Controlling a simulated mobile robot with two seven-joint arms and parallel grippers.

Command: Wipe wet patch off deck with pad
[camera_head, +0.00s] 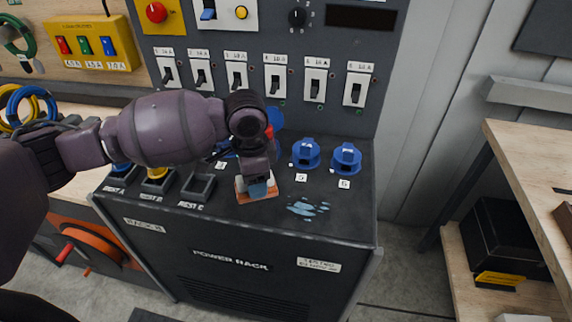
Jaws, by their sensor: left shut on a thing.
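The wet patch (308,209) is a pale blue cluster of spots on the dark deck (340,222) of the power rack, near its front edge. My left gripper (258,187) points down just left of the patch. A gap of bare deck shows between pad and patch. The gripper and wrist hide part of the pad. My right gripper is not in view.
Blue round sockets (346,159) stand behind the patch. Left of the pad are square rests, one empty (198,187). A panel with several breaker switches (315,88) rises at the back. The deck right of the patch is clear. A wooden shelf unit (525,165) stands at right.

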